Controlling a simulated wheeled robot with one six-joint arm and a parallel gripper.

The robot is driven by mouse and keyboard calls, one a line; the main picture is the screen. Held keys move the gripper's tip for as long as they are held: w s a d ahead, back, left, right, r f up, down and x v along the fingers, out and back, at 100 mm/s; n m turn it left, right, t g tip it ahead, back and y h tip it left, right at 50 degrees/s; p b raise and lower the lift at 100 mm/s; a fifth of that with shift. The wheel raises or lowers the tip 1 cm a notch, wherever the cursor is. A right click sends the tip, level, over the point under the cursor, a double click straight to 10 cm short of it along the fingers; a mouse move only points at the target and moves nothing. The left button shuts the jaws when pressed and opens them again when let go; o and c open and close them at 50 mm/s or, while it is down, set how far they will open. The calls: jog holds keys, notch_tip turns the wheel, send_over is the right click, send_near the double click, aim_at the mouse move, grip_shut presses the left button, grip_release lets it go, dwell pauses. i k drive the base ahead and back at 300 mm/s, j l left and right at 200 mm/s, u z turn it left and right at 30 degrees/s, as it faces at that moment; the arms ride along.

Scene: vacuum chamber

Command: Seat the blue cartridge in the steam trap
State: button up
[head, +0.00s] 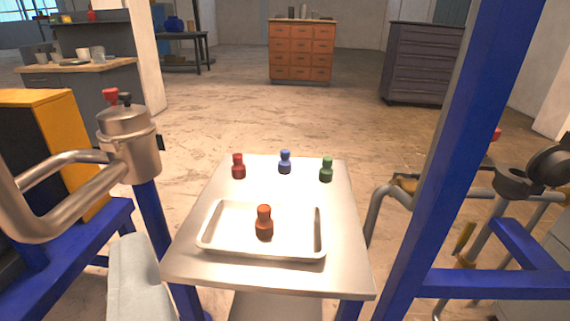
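The blue cartridge (285,161) stands upright at the back of a small metal table (190,262), between a red cartridge (238,166) and a green cartridge (326,169). A rust-red cartridge (264,222) stands in a shallow pale tray (212,240) nearer me. A steel canister with a lid (130,145) sits on thick pipes at the left. A dark open cup (513,182) on pipework is at the right, with a round black part (550,163) beside it. I cannot tell which of these fittings is the steam trap. My gripper is not in view.
A blue post (455,130) rises at the right of the table, and blue frame beams (75,250) cross the lower left. A yellow and black cabinet (50,140) stands at the left. An orange drawer chest (300,52) is far back. The floor behind the table is clear.

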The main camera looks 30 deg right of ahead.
aim_at(511, 180)
jog(key=z, duration=1.9)
